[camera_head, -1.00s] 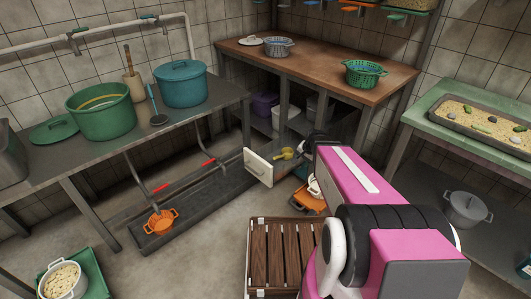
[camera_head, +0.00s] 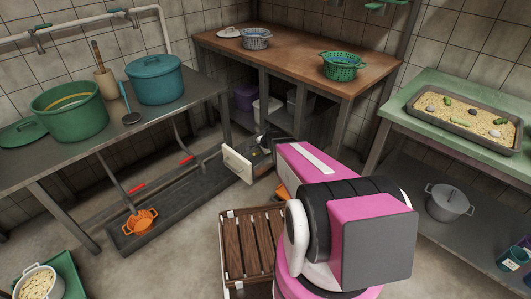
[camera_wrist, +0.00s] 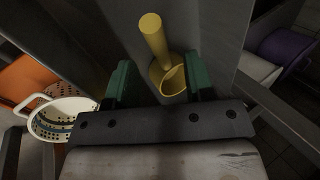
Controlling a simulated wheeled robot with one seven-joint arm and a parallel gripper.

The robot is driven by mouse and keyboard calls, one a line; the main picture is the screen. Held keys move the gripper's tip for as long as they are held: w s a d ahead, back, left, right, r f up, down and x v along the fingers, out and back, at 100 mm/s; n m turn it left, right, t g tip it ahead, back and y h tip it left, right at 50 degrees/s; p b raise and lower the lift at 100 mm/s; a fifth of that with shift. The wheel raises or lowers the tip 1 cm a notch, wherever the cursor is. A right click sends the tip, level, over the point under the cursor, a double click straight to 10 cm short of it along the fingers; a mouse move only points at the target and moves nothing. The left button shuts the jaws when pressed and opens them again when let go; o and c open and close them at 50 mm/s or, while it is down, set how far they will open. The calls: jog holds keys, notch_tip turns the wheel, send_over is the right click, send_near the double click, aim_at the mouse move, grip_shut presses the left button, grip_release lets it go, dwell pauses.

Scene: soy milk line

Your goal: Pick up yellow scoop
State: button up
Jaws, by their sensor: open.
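The yellow scoop (camera_wrist: 153,38) shows in the wrist view, its round handle rising toward the camera and its bowl lower down between my fingers. My gripper (camera_wrist: 158,64) is open, with one green finger on each side of the scoop's bowl. I cannot tell whether either finger touches it. In the head view my arm and gripper hide most of the scoop.
A white colander (camera_wrist: 62,118) and an orange container (camera_wrist: 25,78) lie left of my gripper in the wrist view. A wooden slatted crate (camera_head: 252,245) is on the floor in front.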

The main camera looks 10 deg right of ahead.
aim_at(259, 152)
jog(key=x, duration=0.4)
jog(key=shift+w+f, duration=0.2)
jog(key=shift+f, duration=0.2)
grip_shut()
jog(key=shift+r, duration=0.15)
notch_tip(259, 152, up, 10)
jog(key=shift+a+f, duration=0.1)
dwell(0.3)
